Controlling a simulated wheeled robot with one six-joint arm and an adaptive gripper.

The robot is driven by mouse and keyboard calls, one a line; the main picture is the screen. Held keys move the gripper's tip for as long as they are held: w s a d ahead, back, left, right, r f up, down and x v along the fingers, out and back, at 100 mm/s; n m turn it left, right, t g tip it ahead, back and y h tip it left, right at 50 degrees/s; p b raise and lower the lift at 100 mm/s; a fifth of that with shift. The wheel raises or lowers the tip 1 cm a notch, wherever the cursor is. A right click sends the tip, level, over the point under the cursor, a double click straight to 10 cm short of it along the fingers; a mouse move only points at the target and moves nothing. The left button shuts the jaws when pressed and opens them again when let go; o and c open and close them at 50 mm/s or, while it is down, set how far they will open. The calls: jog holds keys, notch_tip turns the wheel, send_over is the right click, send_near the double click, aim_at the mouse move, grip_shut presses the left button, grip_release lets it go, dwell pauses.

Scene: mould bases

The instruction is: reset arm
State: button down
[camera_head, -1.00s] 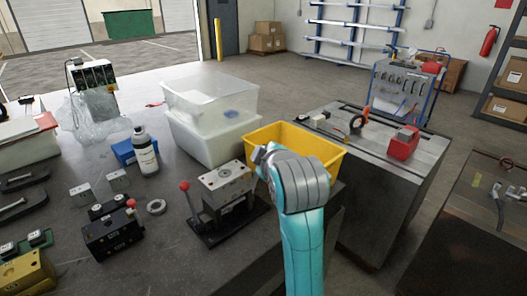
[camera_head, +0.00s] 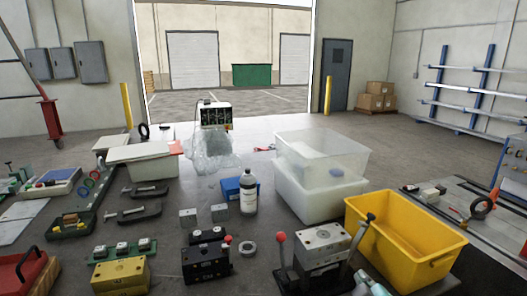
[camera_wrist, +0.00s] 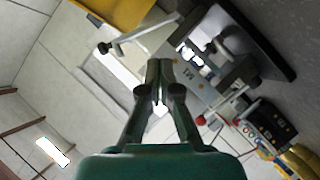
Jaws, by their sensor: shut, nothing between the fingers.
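My gripper (camera_wrist: 158,88) shows in the wrist view with its two fingers together and nothing between them. In the head view only a bit of my arm shows at the bottom edge, in front of the yellow bin, and my gripper cannot be made out. A grey mould base (camera_head: 322,244) on a black stand with red and black knobbed levers stands left of the yellow bin. It appears tilted in the wrist view (camera_wrist: 195,75), behind and right of my fingertips. A black mould base (camera_head: 207,264) and a yellow one (camera_head: 121,277) sit further left on the table.
The yellow bin (camera_head: 447,262) stands at the right, with stacked translucent tubs (camera_head: 325,195) behind it. A second workbench is at far right.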

jog(key=s+a+f+m+y, duration=0.1)
jog(key=s+a+f+m, duration=0.2)
jog(key=s+f, duration=1.55)
jog(key=s+r+m, duration=0.1)
jog(key=s+m, duration=0.1)
jog(key=s, duration=1)
jog(key=s+a+r+m+t+y, duration=0.1)
jog(key=s+m, duration=0.2)
jog(key=s, duration=1)
jog(key=shift+r, duration=0.25)
